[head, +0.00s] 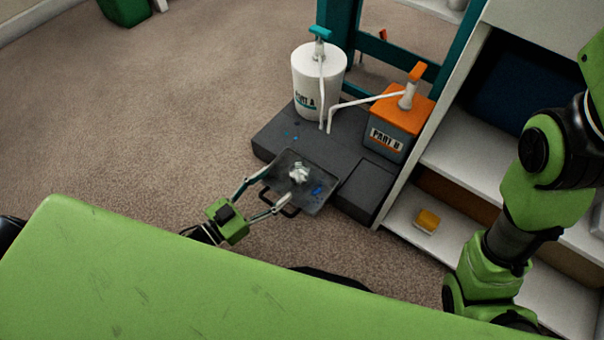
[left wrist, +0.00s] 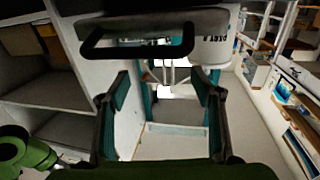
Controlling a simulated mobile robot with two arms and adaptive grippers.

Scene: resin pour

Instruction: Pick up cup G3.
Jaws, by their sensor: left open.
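In the head view my left gripper (head: 275,188) is open, its two fingers spread at the handled edge of a dark tray (head: 325,169). I cannot tell whether they touch it. A small crumpled-looking pale thing (head: 298,172) and a blue patch (head: 317,189) are on the tray. No cup marked G3 can be made out. In the left wrist view the open fingers (left wrist: 160,80) have nothing between them, and the tray's black handle (left wrist: 138,36) is above them. My right arm shows at the right, but its gripper is not in view.
A white PART A pail (head: 305,94) and an orange-topped PART B container (head: 388,146), both with pumps, stand on a dark grey platform (head: 273,137). White shelving (head: 475,160) rises at the right with a yellow item (head: 427,221) low down.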

